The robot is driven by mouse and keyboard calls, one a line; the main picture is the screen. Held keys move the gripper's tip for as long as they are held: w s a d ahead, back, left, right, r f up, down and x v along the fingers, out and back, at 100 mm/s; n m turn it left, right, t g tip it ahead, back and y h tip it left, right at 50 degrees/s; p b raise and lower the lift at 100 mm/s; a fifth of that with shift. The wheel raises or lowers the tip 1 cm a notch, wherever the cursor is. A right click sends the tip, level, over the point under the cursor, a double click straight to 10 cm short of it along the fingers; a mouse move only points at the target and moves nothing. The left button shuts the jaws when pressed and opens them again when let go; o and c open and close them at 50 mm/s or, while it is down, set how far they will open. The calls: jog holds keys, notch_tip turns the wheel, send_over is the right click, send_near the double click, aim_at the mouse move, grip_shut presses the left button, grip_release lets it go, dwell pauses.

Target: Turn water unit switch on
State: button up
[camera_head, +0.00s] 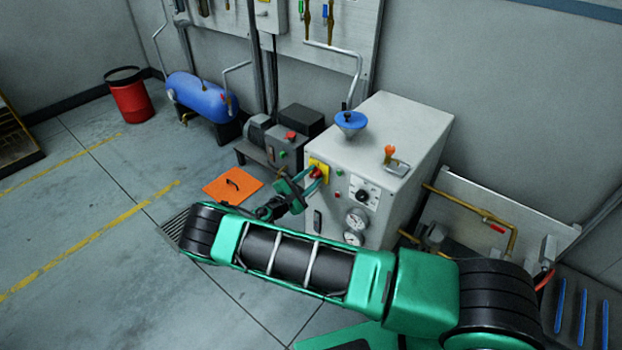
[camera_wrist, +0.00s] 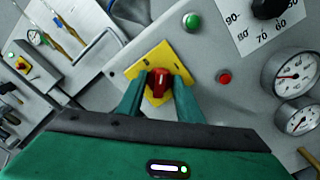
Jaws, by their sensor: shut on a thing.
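The water unit (camera_head: 366,150) is a pale grey cabinet right of centre in the head view. Its switch is a red rotary knob (camera_wrist: 158,82) on a yellow plate (camera_wrist: 142,64), in the middle of the wrist view. My gripper (camera_wrist: 158,92) has its two green fingers on either side of the red knob and is shut on it. In the head view my gripper (camera_head: 312,178) reaches the yellow plate (camera_head: 322,166) at the cabinet's left front, and its fingers partly hide the knob. The knob's set position is hard to read.
A green lamp (camera_wrist: 192,22), a red button (camera_wrist: 225,77), a dial knob (camera_wrist: 268,8) and gauges (camera_wrist: 290,72) sit close by on the panel. A blue funnel (camera_head: 350,122) stands on top. A grey machine (camera_head: 286,143) with a red button is left of the cabinet.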

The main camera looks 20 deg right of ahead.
jog(key=shift+s+d+f+m, duration=0.1)
jog(key=shift+f+m, duration=0.05)
jog(key=shift+m, duration=2)
jog(key=shift+s+f+m, duration=0.1)
jog(key=shift+f+m, duration=0.05)
jog(key=shift+m, duration=2)
jog(key=shift+f, duration=0.1)
jog(key=o, duration=0.9)
jog(key=shift+o, duration=0.6)
jog(key=v, duration=1)
jog(key=shift+s+a, duration=0.15)
jog(key=shift+a, duration=0.2)
